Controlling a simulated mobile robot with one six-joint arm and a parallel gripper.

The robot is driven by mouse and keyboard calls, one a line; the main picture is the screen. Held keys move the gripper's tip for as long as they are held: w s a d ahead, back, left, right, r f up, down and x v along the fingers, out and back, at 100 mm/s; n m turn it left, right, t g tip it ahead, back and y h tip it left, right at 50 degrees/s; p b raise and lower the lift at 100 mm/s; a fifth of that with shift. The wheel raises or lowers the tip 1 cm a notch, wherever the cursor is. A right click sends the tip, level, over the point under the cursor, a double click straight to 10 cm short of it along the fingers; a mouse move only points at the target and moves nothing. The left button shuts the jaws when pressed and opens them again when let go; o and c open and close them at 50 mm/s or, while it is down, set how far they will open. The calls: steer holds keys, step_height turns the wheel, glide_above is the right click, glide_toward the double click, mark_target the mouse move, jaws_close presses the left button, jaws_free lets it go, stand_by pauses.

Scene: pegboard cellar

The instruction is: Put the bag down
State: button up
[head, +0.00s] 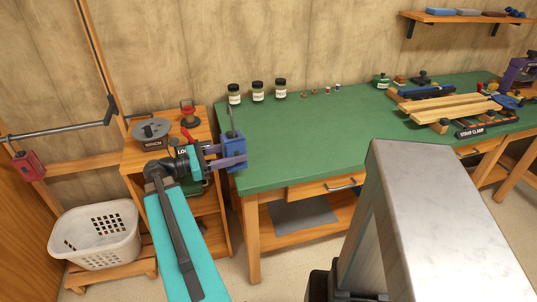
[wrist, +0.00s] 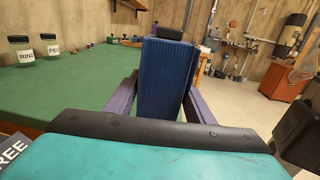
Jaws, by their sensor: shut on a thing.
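The bag, a dark blue ribbed block-like thing (head: 234,145), is held upright between the purple jaws of my gripper (head: 232,158). In the wrist view the bag (wrist: 166,78) fills the middle, with a purple finger on each side of my gripper (wrist: 160,100). In the head view it appears at the left end of the green-topped workbench (head: 300,140). I cannot tell whether its underside touches anything. My teal arm hides part of the space below and left of it.
Labelled jars (head: 257,92) stand along the back of the bench. Planks (head: 452,106) and tools crowd its right end; the middle is clear. A wooden shelf unit (head: 212,215) holding a grey round weight (head: 151,131) and a white basket (head: 98,235) are at left.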

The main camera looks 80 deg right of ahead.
steer(key=shift+m+g+y, duration=0.5)
steer(key=shift+m+y, duration=0.1)
steer(key=shift+y, duration=0.2)
steer(key=s, duration=0.4)
steer(key=shift+s+d, duration=0.2)
steer(key=s+d, duration=0.1)
steer(key=d, duration=0.4)
steer(key=s+d+f, duration=0.1)
steer(key=s+d, duration=0.1)
steer(key=d, duration=0.3)
steer(key=s+d+p, duration=0.1)
steer(key=d, duration=0.4)
steer(key=shift+s+d+f, duration=0.2)
steer(key=shift+s+f, duration=0.05)
steer(key=shift+f, duration=0.05)
steer(key=shift+f, duration=1.75)
steer(key=o, duration=1.3)
steer(key=shift+f, duration=0.15)
